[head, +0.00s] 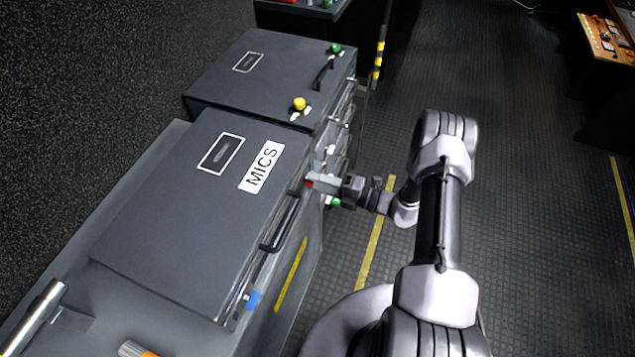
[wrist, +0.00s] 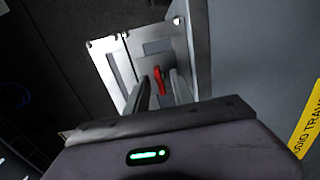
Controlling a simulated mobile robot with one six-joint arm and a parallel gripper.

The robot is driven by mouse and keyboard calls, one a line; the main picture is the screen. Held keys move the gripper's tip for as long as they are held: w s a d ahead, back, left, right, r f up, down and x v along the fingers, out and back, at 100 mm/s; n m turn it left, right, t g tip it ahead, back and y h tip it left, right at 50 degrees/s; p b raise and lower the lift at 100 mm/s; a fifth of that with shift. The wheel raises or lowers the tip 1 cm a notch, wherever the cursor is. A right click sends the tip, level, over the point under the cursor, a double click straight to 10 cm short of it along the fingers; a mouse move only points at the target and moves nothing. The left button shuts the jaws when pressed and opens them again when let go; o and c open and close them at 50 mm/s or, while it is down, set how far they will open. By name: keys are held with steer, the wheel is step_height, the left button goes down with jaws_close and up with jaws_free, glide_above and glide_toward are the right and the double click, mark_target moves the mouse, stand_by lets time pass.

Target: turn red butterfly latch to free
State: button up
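The red butterfly latch (wrist: 159,80) sits on a metal plate (wrist: 108,62) on the case front in the wrist view. In the head view only a small bit of red (head: 309,183) shows at the edge of the MICS case (head: 150,235). My gripper (wrist: 162,88) is at the latch, with one finger on each side of the red wing. The fingers are apart, and I cannot tell whether they touch the wing. In the head view my gripper (head: 322,181) reaches the case front from the right, hiding most of the latch.
A blue latch (head: 253,300) is at the near end of the MICS case, beside a black handle (head: 281,222). A second case (head: 230,85) behind carries a yellow knob (head: 299,103) and a green knob (head: 334,48). The floor (head: 510,200) to the right is clear.

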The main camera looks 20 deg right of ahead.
jaws_close()
steer(key=shift+n, duration=0.4)
steer(key=shift+n+b, duration=2.2)
steer(key=shift+n, duration=5.6)
